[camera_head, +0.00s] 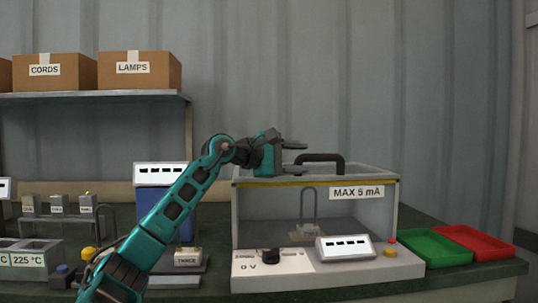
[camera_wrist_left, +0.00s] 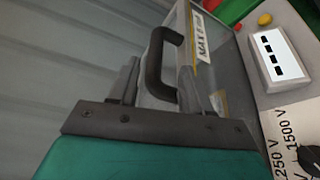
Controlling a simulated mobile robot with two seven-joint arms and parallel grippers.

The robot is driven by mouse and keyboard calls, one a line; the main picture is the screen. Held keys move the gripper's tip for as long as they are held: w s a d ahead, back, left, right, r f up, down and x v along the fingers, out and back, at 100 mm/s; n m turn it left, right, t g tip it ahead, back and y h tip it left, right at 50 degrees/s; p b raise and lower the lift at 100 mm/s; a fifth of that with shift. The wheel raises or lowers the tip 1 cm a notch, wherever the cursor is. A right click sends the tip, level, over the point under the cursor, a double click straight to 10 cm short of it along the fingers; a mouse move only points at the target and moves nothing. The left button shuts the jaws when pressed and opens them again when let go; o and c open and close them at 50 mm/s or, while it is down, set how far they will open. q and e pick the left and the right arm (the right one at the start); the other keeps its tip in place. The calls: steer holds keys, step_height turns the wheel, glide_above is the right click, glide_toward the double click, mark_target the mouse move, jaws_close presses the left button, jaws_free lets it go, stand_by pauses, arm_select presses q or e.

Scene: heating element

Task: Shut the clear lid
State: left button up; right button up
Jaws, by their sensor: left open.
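The clear lid (camera_head: 375,176) tops a see-through box with a yellow-edged front and a "MAX 5 mA" label (camera_head: 357,192). It looks low over the box; I cannot tell whether it is fully seated. Its black handle (camera_head: 325,157) stands on top and also shows in the left wrist view (camera_wrist_left: 157,65). My left gripper (camera_head: 294,158) is open just left of the handle, at about its height. In the left wrist view, the handle shows between and beyond the fingers (camera_wrist_left: 165,90); contact is not clear. My right gripper is not in view.
The box stands on a pale base with a black knob (camera_head: 270,256) and a display (camera_head: 345,247). Green (camera_head: 435,247) and red (camera_head: 475,241) trays lie at right. A blue instrument (camera_head: 153,201) stands at left behind my arm.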

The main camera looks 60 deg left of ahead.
arm_select(q)
steer(key=s, duration=0.7)
steer(key=shift+s+a+r+b, duration=0.25)
steer(key=shift+a+r+b, duration=0.1)
steer(key=shift+a+b, duration=0.1)
